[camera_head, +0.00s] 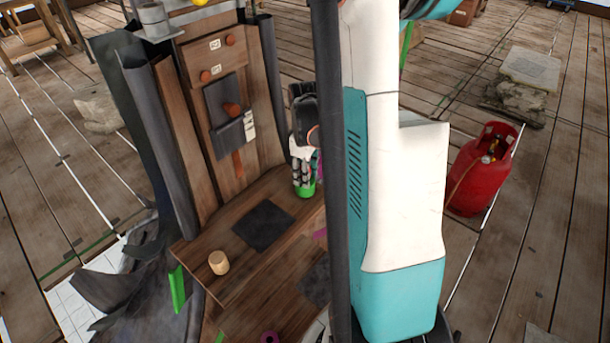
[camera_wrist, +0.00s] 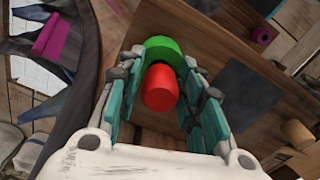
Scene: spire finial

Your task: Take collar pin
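A red cylinder (camera_wrist: 160,88) with a wider green round part (camera_wrist: 165,50) at its far end stands between my fingers in the wrist view. I cannot tell for sure that it is the collar pin. My gripper (camera_wrist: 162,65) is open around it, with a gap visible between the red part and the finger pads. Whether the fingertips touch the green part is unclear. In the head view my gripper (camera_head: 304,178) points down over the wooden bench (camera_head: 275,193), and the green part (camera_head: 305,189) shows below the fingers. The red part is mostly hidden there.
A wooden back panel (camera_head: 196,135) with several red-brown pegs (camera_head: 232,108) rises behind the bench. A pale wooden peg (camera_head: 218,262) and a dark square (camera_head: 263,225) are on the bench top. Dark torn sheets (camera_head: 135,265) stand at left. A red gas cylinder (camera_head: 476,175) is at right.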

